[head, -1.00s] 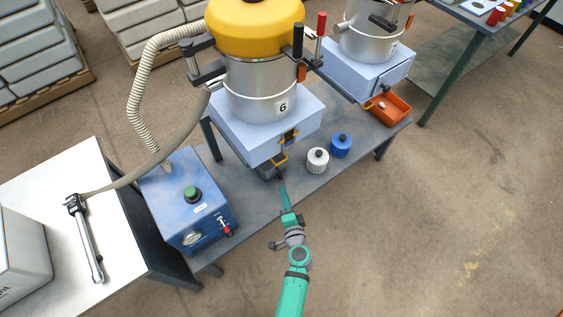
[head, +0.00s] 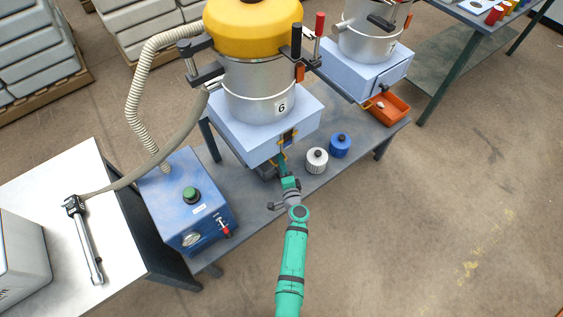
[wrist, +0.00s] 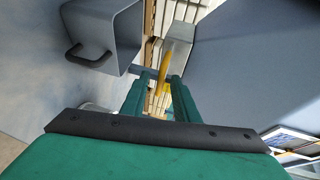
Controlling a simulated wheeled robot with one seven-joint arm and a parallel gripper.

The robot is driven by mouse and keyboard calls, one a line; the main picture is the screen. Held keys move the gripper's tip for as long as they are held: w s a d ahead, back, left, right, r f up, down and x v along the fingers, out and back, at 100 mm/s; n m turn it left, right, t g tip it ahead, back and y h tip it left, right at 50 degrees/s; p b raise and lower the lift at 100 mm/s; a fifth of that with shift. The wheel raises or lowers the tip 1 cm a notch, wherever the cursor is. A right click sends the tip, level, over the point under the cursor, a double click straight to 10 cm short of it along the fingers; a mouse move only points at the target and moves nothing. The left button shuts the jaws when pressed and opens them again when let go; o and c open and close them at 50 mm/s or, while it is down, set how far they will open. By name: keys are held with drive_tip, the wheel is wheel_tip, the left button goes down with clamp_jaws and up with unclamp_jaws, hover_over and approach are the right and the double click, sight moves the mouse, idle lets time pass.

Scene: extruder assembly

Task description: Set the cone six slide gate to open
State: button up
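Cone six (head: 258,88) is a metal vessel with a yellow lid and a "6" label, on a pale blue box (head: 240,135). The box front has a slot plate (head: 288,138) above a yellow slide gate handle, mostly hidden behind my gripper in the head view. My gripper (head: 283,160) is at the front of that box. In the wrist view, the yellow handle (wrist: 163,78) lies between the two green fingertips (wrist: 158,82). A gap shows between the fingers, so the gripper is open. I cannot tell whether either finger touches the handle.
A grey drawer (wrist: 104,32) with a dark handle is close left of the fingers in the wrist view. White (head: 317,160) and blue (head: 340,145) ribbed containers stand right of my gripper. A blue hose unit (head: 190,205) stands left. A second cone (head: 368,40) and orange tray (head: 388,106) are at the right.

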drive_tip(key=shift+w+a+f, duration=0.15)
drive_tip(key=shift+w, duration=0.35)
drive_tip(key=shift+s, duration=0.1)
clamp_jaws()
